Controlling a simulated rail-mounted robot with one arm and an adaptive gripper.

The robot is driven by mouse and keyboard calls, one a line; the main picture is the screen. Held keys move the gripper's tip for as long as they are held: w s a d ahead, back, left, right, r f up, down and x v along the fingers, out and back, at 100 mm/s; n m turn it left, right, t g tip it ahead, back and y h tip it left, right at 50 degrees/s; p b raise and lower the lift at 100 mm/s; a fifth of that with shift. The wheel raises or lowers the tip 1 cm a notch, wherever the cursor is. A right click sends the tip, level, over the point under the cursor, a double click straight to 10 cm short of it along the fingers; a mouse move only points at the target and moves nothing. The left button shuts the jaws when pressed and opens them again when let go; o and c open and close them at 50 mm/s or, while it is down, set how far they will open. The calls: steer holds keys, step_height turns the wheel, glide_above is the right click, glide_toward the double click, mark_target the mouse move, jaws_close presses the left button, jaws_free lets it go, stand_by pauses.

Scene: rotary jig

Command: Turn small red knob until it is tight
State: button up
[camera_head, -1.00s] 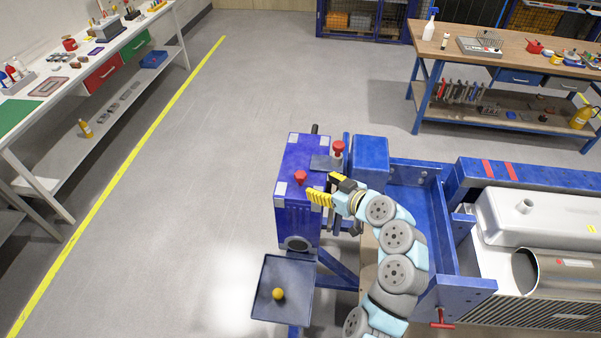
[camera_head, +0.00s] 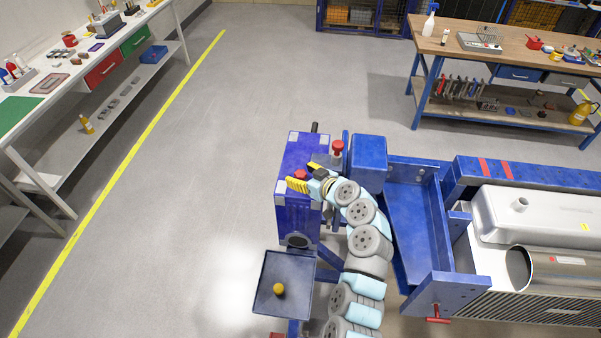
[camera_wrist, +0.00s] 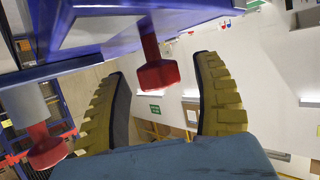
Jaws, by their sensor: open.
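Two red knobs show on the blue jig (camera_head: 292,212). The nearer, smaller-looking knob (camera_head: 300,174) sits on top of the blue box, beside my gripper (camera_head: 303,178). In the wrist view this knob (camera_wrist: 157,70) hangs on its red stem between my two yellow ribbed fingers (camera_wrist: 163,95), with gaps on both sides. My gripper is open and no finger visibly touches the knob. The other red knob (camera_head: 338,146) stands on a grey cylinder farther back; it also shows at the left of the wrist view (camera_wrist: 42,145).
A dark tray (camera_head: 263,305) with a yellow ball (camera_head: 278,289) stands in front of the jig. A blue frame (camera_head: 412,235) with metal tanks lies to the right. A red T-handle (camera_head: 437,314) sticks out at its front. The floor to the left is clear.

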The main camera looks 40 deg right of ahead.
steer(key=shift+w+f, duration=0.1)
steer(key=shift+w, duration=0.1)
steer(key=c, duration=1.2)
